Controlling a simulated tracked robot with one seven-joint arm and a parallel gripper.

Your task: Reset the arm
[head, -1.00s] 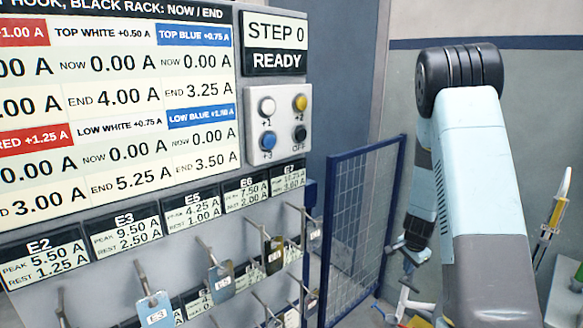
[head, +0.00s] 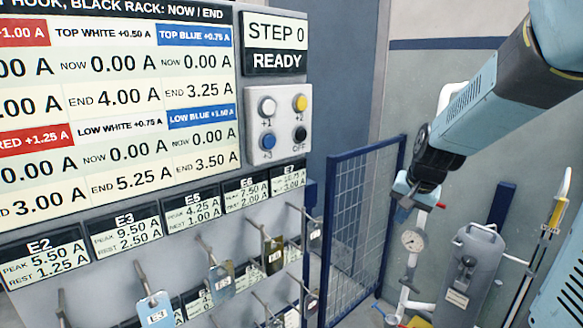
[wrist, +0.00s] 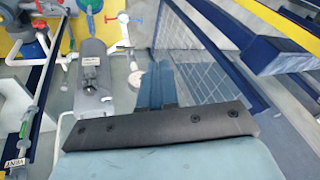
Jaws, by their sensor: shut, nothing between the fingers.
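My arm (head: 490,105) reaches in from the upper right of the head view, slanting down and left. Its end with my gripper (head: 405,207) is small there, in front of the wall and right of the blue mesh gate; the fingers are hard to make out. In the wrist view my gripper (wrist: 154,80) shows as two blue fingers side by side above a dark bar. They are shut with nothing between them. The gripper appears to touch nothing.
A grey panel has a READY display (head: 276,62), a button box (head: 281,125) and hooks with tags (head: 222,280). A blue mesh gate (head: 358,215) stands beside it. A grey tank (head: 468,270) and white pipework with a gauge (head: 412,241) are at the right.

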